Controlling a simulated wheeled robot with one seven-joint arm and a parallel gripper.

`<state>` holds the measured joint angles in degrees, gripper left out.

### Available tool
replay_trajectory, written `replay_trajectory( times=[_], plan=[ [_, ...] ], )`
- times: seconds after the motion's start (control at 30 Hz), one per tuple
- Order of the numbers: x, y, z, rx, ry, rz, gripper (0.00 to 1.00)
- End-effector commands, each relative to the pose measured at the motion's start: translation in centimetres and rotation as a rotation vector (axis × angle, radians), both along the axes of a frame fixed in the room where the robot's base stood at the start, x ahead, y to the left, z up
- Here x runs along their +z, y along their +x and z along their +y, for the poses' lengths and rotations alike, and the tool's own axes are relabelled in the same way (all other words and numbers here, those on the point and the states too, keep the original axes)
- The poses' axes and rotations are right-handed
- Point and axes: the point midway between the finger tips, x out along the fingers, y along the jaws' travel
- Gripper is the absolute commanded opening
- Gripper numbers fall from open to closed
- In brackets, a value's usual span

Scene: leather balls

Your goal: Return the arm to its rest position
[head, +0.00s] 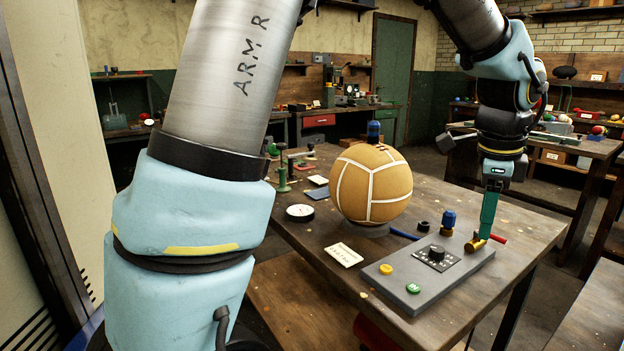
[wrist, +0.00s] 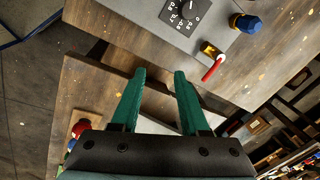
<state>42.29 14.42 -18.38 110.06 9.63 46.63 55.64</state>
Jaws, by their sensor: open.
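My gripper (head: 487,236) hangs pointing down at the right end of the wooden table, in the head view just by the red-handled valve of the control panel. In the wrist view its two green fingers (wrist: 158,85) are apart with nothing between them. My arm reaches over from the upper right of the head view, and another large arm section of mine fills the left. The tan leather ball (head: 371,184) with white seams sits on the table, left of my gripper and apart from it.
The grey control panel (head: 425,282) carries a dial, coloured buttons and a brass valve with a red lever (wrist: 213,68). A blue-topped fitting (head: 448,220), a white card (head: 343,254) and a round gauge (head: 300,212) lie near the ball. Other benches stand behind and right.

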Motion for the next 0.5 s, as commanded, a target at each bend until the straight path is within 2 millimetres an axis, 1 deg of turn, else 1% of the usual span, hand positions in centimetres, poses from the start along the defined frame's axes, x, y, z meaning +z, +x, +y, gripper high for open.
replay_trajectory(
  times=[0.03, 0.07, 0.17, 0.23, 0.27, 0.3, 0.37, 0.4, 0.47, 0.5],
  plan=[
    [-0.5, 1.1, 1.7, 0.077, -0.001, 0.007, 0.45],
    [-0.7, 1.8, 2.7, 0.129, -0.004, 0.011, 0.45],
    [-1.9, 3.9, 6.7, 0.325, -0.014, 0.029, 0.45],
    [-2.9, 5.4, 10.5, 0.507, -0.026, 0.044, 0.45],
    [-3.4, 6.0, 12.4, 0.598, -0.032, 0.052, 0.45],
    [-4.0, 6.7, 15.2, 0.729, -0.043, 0.060, 0.45],
    [-5.0, 7.3, 19.4, 0.937, -0.060, 0.077, 0.45],
    [-5.7, 7.4, 22.2, 1.075, -0.073, 0.085, 0.45],
    [-6.6, 7.1, 26.1, 1.278, -0.096, 0.099, 0.45],
    [-7.2, 6.8, 28.5, 1.405, -0.111, 0.106, 0.45]
  ],
)
